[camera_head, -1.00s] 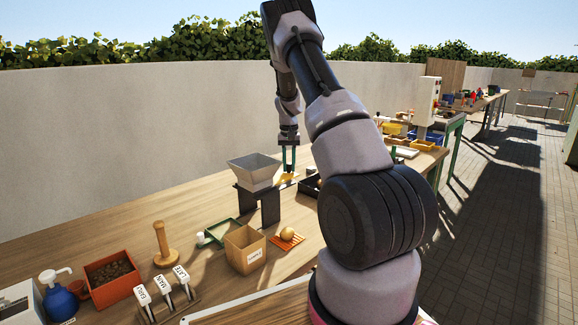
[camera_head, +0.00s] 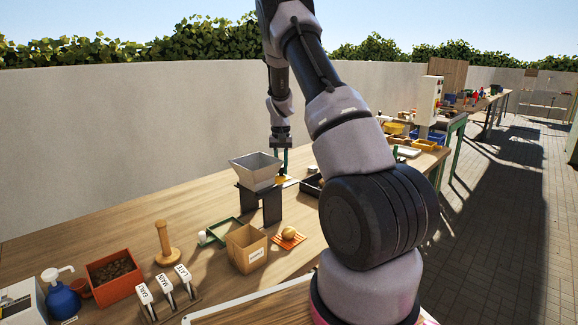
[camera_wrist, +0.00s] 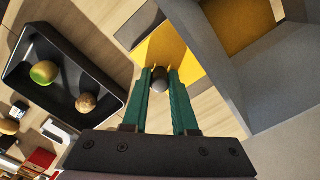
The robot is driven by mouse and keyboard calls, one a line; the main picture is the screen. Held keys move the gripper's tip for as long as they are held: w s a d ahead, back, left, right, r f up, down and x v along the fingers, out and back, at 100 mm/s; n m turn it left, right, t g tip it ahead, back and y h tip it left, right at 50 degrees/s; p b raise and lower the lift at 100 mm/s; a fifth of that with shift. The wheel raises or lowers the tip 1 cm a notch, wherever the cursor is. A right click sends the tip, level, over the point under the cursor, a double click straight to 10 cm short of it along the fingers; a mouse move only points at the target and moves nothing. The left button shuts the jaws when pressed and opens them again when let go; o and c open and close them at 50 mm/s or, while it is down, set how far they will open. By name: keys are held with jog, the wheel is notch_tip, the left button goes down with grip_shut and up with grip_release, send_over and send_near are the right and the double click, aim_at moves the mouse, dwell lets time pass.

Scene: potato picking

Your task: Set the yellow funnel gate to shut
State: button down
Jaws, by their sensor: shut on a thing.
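The grey funnel (camera_head: 256,172) stands on a dark stand on the wooden table; its sloping wall fills the right of the wrist view (camera_wrist: 288,85). The yellow gate (camera_head: 281,179) sticks out on the funnel's right side. In the wrist view the yellow gate plate (camera_wrist: 158,48) lies beyond my fingertips, and more yellow shows inside the funnel. My gripper (camera_wrist: 160,80) points down beside the funnel, its green fingers shut on a dark round knob of the gate. The head view also shows my gripper (camera_head: 281,168). How far the plate covers the outlet cannot be told.
A black tray (camera_wrist: 68,82) with two potatoes lies beside the gripper. A cardboard box (camera_head: 246,248), an orange mat (camera_head: 288,239) with a potato, a wooden peg stand (camera_head: 163,245) and an orange soil bin (camera_head: 114,279) stand nearer. The table's back left is clear.

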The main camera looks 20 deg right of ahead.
jog(key=shift+s+a, duration=0.25)
jog(key=shift+a, duration=0.55)
jog(key=c, duration=0.7)
grip_release()
